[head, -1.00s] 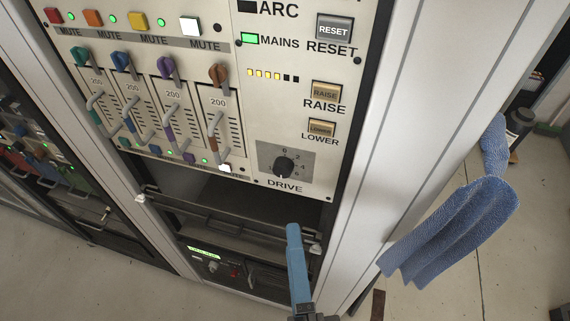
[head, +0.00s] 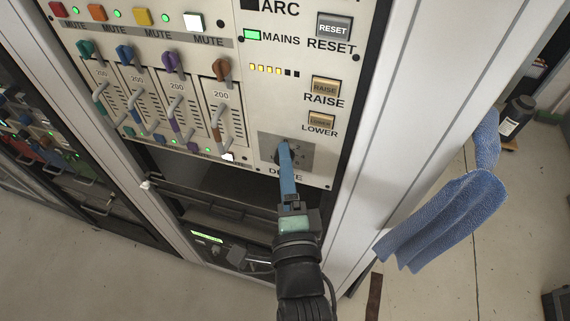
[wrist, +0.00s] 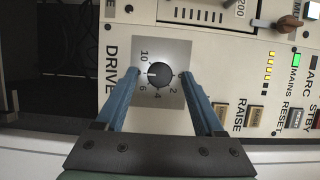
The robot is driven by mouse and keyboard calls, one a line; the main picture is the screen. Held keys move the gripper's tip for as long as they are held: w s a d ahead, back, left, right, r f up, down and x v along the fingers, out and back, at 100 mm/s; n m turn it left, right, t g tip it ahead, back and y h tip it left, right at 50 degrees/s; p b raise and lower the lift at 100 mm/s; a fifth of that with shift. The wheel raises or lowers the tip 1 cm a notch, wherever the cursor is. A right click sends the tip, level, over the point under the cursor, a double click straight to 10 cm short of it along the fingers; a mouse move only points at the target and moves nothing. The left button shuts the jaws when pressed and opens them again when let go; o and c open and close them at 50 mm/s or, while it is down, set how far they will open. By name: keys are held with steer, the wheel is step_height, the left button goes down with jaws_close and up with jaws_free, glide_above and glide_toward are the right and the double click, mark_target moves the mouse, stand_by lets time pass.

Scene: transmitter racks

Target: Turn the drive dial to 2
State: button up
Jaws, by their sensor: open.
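The drive dial (wrist: 160,74) is a round black knob on a grey square scale plate (wrist: 174,47), above the word DRIVE on the rack panel. Small numbers ring it in the wrist view. A pale mark shows on the knob's left side there, but I cannot be sure which number it points to. My gripper (wrist: 160,76) is open, with one blue finger on each side of the knob; I cannot tell whether they touch it. In the head view my gripper (head: 285,145) covers most of the dial.
The RAISE (head: 325,87) and LOWER (head: 322,119) buttons sit above the dial. Fader handles (head: 216,130) stick out to its left. A dark open bay (head: 220,180) lies below. A blue cloth (head: 440,215) hangs at the right.

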steer(key=shift+w, duration=0.1)
jaws_close()
stand_by(0.4)
steer(key=shift+r+p, duration=0.1)
steer(key=shift+p, duration=0.3)
